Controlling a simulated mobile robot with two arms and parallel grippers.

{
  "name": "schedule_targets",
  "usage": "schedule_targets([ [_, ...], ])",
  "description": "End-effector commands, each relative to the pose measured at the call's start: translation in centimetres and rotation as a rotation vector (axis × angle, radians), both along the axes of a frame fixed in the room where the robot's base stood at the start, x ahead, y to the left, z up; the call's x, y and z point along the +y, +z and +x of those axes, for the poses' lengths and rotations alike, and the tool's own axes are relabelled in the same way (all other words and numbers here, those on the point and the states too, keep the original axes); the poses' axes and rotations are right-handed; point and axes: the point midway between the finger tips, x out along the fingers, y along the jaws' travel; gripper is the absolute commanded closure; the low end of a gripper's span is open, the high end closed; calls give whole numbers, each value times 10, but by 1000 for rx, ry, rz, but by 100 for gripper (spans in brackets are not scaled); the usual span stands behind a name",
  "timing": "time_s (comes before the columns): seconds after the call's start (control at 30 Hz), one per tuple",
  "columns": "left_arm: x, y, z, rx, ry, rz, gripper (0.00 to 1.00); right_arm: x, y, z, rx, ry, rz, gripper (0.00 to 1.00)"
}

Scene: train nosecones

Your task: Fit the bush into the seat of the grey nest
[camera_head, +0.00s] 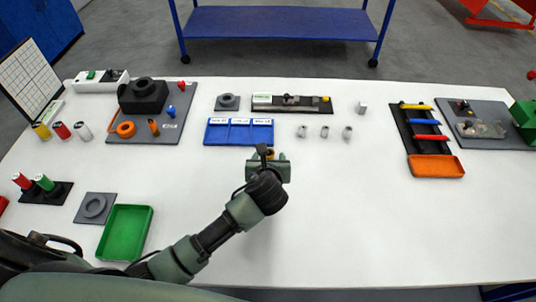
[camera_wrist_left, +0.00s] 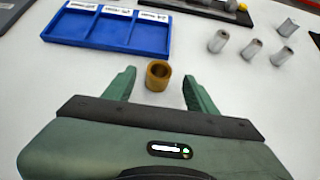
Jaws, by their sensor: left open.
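The bush is a short brass-coloured ring (camera_wrist_left: 158,76), upright on the white table in the left wrist view. My left gripper (camera_wrist_left: 160,82) is open, with one green finger on each side of the bush and a gap to both. In the head view the gripper (camera_head: 268,157) is over the middle of the table, and the bush is mostly hidden by it. Two grey square plates with round raised rings show in the head view: one at the front left (camera_head: 95,207) and a smaller one at the back (camera_head: 227,102). I cannot tell which is the grey nest. My right gripper is not in view.
A blue three-part tray (camera_head: 239,143) lies just behind the gripper. Several small grey cylinders (camera_head: 324,132) stand to its right. A green tray (camera_head: 125,233) lies at the front left, and an orange tray (camera_head: 436,166) at the right. The front right table is clear.

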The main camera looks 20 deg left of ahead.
Motion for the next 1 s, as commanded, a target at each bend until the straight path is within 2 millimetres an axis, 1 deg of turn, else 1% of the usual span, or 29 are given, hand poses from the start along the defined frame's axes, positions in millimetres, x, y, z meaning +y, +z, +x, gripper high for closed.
schedule_targets([
  [0.03, 4, -3, 6, 2, 2, 1, 43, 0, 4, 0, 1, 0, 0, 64],
  [0.1, 6, -9, 14, 0, 1, 1, 43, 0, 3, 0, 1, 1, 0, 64],
  [0.2, 8, -16, 22, 0, 0, 0, 43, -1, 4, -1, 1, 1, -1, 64],
  [0.47, 9, -18, 25, -2, -2, -1, 43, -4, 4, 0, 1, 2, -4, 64],
  [0.5, 9, -18, 25, -2, -2, -1, 49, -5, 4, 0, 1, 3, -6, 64],
  [0.57, 9, -18, 25, -2, -2, -1, 66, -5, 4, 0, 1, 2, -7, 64],
  [0.6, 9, -18, 24, -2, -2, 0, 77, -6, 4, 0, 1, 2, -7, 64],
  [0.67, 9, -18, 24, -2, -2, 0, 94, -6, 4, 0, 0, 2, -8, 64],
  [0.7, 9, -18, 24, -2, -2, 0, 100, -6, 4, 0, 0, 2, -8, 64],
  [1.0, 9, -16, 25, -3, -2, 0, 100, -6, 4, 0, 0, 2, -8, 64],
])
